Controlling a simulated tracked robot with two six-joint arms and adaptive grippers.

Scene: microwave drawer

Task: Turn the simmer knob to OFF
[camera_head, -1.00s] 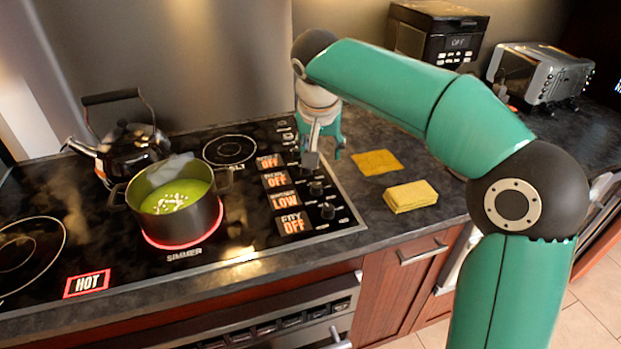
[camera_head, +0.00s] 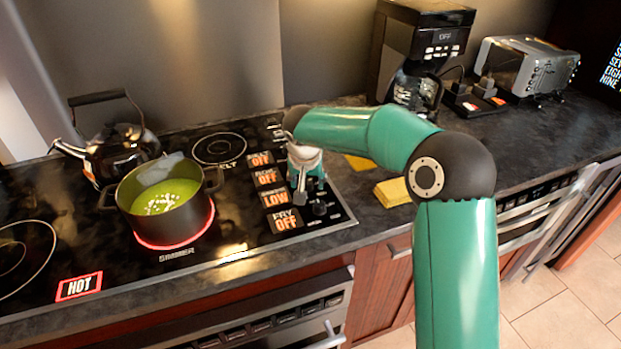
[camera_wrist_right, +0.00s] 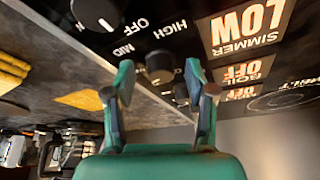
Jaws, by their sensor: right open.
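The simmer display (camera_head: 277,198) on the black hob reads LOW; it also shows upside down in the right wrist view (camera_wrist_right: 240,30). A round dark knob (camera_wrist_right: 160,66), which appears to be the simmer knob, shows between my right fingertips in that view. OFF, HIGH and MID are printed beside it. My right gripper (camera_wrist_right: 160,72) is open, with a finger on each side of the knob and no visible contact. In the head view my right gripper (camera_head: 301,196) is over the knob column and hides part of it. My left gripper is not in view.
Another knob (camera_wrist_right: 97,12) is close by, and further knobs lie behind. A pot (camera_head: 170,205) of green soup stands on the glowing simmer burner, with a kettle (camera_head: 122,155) behind. A HOT sign (camera_head: 79,286) is lit. Yellow cloths (camera_head: 393,191) lie right of the hob.

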